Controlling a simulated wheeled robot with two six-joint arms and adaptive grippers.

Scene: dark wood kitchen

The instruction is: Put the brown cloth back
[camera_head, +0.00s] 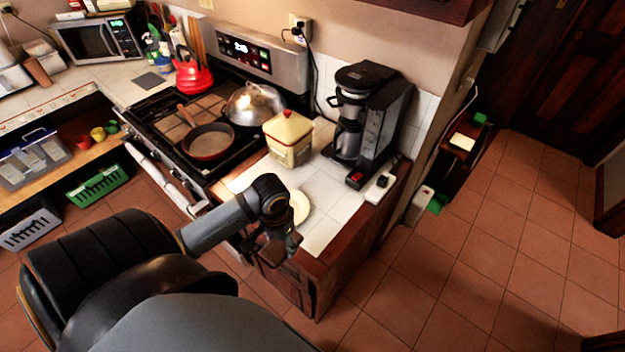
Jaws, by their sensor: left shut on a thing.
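My left arm reaches in from the lower left. Its gripper (283,238) is over the front edge of the tiled counter (322,225), just above the dark wood cabinet. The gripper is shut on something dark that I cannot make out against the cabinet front. I cannot pick out the brown cloth for certain in this view. A pale round plate (300,207) lies on the counter, partly behind the gripper. My right gripper is not in view.
A yellow and white canister (289,140) and a black coffee maker (366,125) stand on the counter. The stove left of it holds a frying pan (208,142), a metal dome (253,104) and a red kettle (192,75). The tiled floor (440,285) at right is clear.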

